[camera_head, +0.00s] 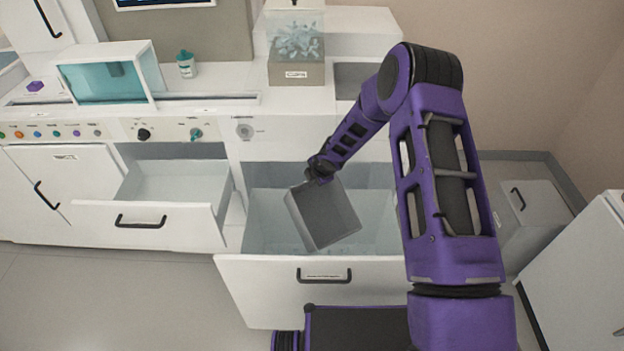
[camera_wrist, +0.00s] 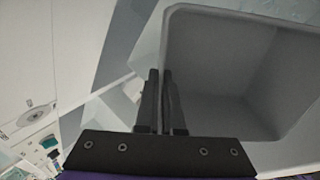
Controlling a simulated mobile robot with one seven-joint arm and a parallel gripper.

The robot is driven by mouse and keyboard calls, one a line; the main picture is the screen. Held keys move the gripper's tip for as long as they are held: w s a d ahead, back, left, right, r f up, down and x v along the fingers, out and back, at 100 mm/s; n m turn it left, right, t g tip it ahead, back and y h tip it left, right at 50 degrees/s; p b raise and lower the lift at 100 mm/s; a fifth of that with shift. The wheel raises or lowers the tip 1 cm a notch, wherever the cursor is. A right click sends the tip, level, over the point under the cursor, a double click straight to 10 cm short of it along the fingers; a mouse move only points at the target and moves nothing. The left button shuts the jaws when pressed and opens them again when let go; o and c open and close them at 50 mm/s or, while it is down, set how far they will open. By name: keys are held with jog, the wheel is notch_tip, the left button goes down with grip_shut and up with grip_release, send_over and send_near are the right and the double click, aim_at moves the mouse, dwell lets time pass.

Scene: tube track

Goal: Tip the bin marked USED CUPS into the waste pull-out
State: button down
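The grey bin (camera_head: 330,215) hangs tilted over the waste pull-out (camera_head: 262,292), which is open. Its open side faces the head camera, and its visible inside looks empty. The USED CUPS marking does not show. My gripper (camera_head: 318,172) is shut on the bin's upper left edge; in the wrist view the two fingers (camera_wrist: 161,78) are close together at the bin's wall, with the bin's inside (camera_wrist: 225,70) to the right. Pale, unclear shapes lie low in the pull-out around the bin.
Another open drawer (camera_head: 165,183) is left of the pull-out. A box marked CUPS (camera_head: 296,74) stands on the counter behind, with a lidded cup (camera_head: 187,65) to its left. A grey cabinet (camera_head: 535,222) and a white unit (camera_head: 580,265) stand at the right.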

jog(key=shift+w+f+b, duration=0.1)
jog(key=shift+f+b, duration=0.3)
jog(key=shift+w+r+g+h, duration=0.1)
jog(key=shift+w+g+h, duration=0.15)
jog(key=shift+g, duration=0.25)
jog(key=shift+a, duration=0.1)
jog(key=shift+f+g+h, duration=0.25)
jog(key=shift+g, duration=0.15)
